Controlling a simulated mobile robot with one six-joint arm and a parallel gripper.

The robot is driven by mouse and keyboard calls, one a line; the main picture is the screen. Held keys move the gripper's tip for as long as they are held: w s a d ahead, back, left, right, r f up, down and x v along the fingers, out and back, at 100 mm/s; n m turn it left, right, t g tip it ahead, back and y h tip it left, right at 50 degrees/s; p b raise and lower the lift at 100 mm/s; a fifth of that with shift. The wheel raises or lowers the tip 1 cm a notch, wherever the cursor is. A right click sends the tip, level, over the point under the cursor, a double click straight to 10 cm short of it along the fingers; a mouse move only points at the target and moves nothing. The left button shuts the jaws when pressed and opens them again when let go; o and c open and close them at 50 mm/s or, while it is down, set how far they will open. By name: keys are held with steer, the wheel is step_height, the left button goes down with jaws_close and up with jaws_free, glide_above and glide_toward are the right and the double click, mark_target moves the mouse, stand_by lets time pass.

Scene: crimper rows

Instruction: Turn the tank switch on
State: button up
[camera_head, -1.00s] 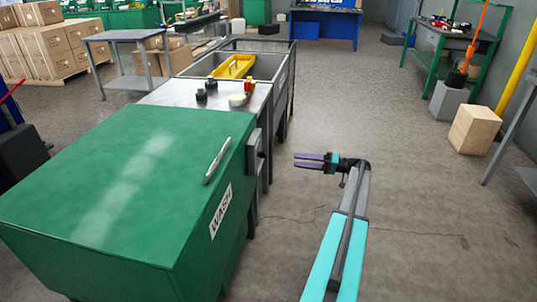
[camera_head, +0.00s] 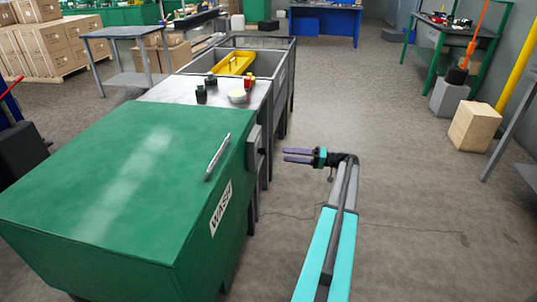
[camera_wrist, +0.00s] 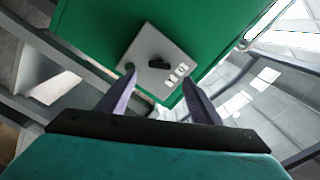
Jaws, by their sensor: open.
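The green wash tank (camera_head: 110,170) with the WASH label stands at the left in the head view. A grey switch box (camera_head: 254,143) is fixed to its right end. Whether the switch is on or off cannot be read. My gripper (camera_head: 284,155) is open and empty, to the right of the switch box, its fingers pointing at it with a gap. In the wrist view the two purple fingers lie below the plate, apart.
A silver pen-like rod (camera_head: 217,157) lies on the tank lid. Behind it are a metal counter (camera_head: 185,92) with small items and a basin with a yellow tray (camera_head: 236,64). A wooden block (camera_head: 477,127) stands on the right. The floor around my arm is clear.

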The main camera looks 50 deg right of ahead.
mark_target(263, 151)
steer(key=x, duration=0.9)
steer(key=shift+w, duration=0.25)
steer(key=shift+a, duration=0.15)
